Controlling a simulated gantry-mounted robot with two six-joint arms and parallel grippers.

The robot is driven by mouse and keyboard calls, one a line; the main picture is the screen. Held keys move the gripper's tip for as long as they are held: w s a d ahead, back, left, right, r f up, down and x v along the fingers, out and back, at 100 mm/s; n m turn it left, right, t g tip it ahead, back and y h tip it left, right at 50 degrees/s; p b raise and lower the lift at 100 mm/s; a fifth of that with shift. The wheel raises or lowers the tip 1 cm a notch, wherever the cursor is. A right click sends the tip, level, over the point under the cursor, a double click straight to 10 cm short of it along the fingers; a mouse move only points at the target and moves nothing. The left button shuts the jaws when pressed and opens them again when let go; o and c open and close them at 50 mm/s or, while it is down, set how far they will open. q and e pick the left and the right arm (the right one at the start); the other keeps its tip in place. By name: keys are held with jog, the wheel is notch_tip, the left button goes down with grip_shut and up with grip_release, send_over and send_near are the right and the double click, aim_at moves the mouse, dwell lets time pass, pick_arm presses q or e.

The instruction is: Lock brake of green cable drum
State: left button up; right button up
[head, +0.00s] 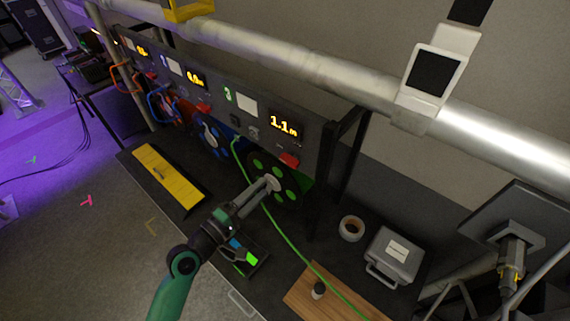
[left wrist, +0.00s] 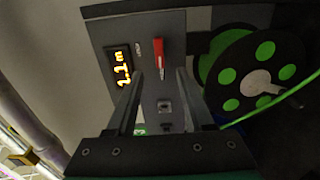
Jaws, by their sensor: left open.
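The green cable drum (head: 275,180) hangs under the panel marked 3, with green spots on its black face and a pale hub. It also shows at the right in the left wrist view (left wrist: 235,82). A red brake lever (head: 289,160) sits on the panel above the drum. In the left wrist view the red lever (left wrist: 158,58) lies just beyond my fingertips; I cannot tell whether it is locked. My left gripper (head: 262,188) is open and empty, in front of the drum; its two fingers (left wrist: 160,75) point at the panel. My right gripper is not in view.
The green cable (head: 285,235) runs from the drum across the bench to a wooden board (head: 330,295). A tape roll (head: 351,228) and grey case (head: 392,257) stand to the right. Blue (head: 210,135) and red drums are on the left. A silver truss tube (head: 300,65) crosses above.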

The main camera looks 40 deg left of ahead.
aim_at(288, 164)
pick_arm(q)
jog(key=w, duration=0.7)
jog(key=w+a, duration=0.1)
jog(key=w, duration=0.3)
jog(key=shift+w+p, duration=0.3)
jog(key=shift+w, duration=0.05)
grip_shut()
